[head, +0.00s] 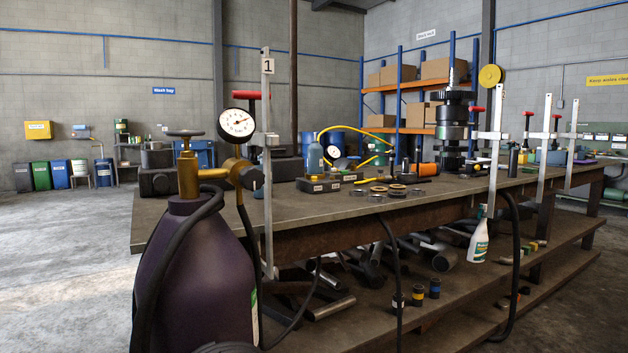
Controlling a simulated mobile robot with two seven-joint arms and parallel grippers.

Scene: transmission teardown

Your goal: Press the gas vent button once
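No gas vent button can be made out for certain. A large dark purple gas cylinder (195,275) stands upright in the left foreground, with a brass valve (188,178) and a round white gauge (236,124) on top. Black hoses run down from it. On the workbench behind it, two small dark boxes with white labels, a front one (318,186) and one behind it (344,177), sit near a blue-grey bottle (315,158) and yellow hoses. Their labels are too small to read, and any button on them cannot be told. Neither of my grippers is in view.
The long workbench (200,228) has upright metal clamps along its near edge, one marked 1 (267,180). Rings, a gear stack (453,125) and other parts lie on top. A white spray bottle (479,240) is at the front. Open floor (60,270) lies to the left.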

